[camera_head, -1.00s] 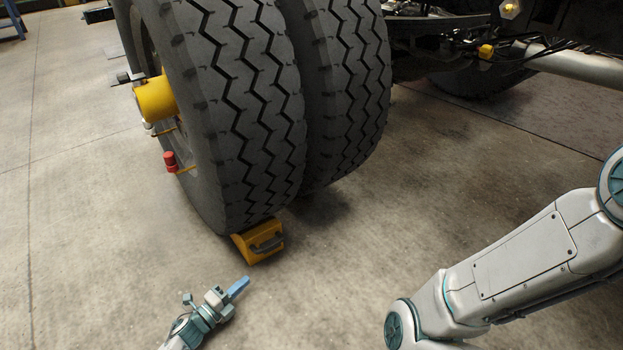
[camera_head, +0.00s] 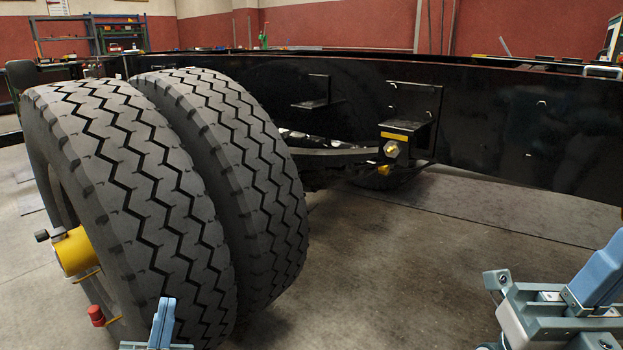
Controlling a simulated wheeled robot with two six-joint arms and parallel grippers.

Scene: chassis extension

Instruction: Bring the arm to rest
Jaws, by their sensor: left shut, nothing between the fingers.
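My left gripper (camera_head: 162,322) shows at the bottom edge of the view, in front of the lower part of the tyres. Its two light blue fingers point up and lie together, with nothing between them. Only the fingers and a little of the grey hand show; the rest of the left arm is out of the frame. My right gripper (camera_head: 598,277) is at the lower right, large and near, with a blue finger pointing up. It is cut off by the picture edge, so its opening is unclear.
Two big truck tyres (camera_head: 130,190) fill the left, with a yellow hub (camera_head: 75,250) and a red-capped part (camera_head: 96,315). A black chassis rail (camera_head: 480,115) runs across the back, with a bracket (camera_head: 405,140). Bare floor (camera_head: 400,270) lies between the grippers.

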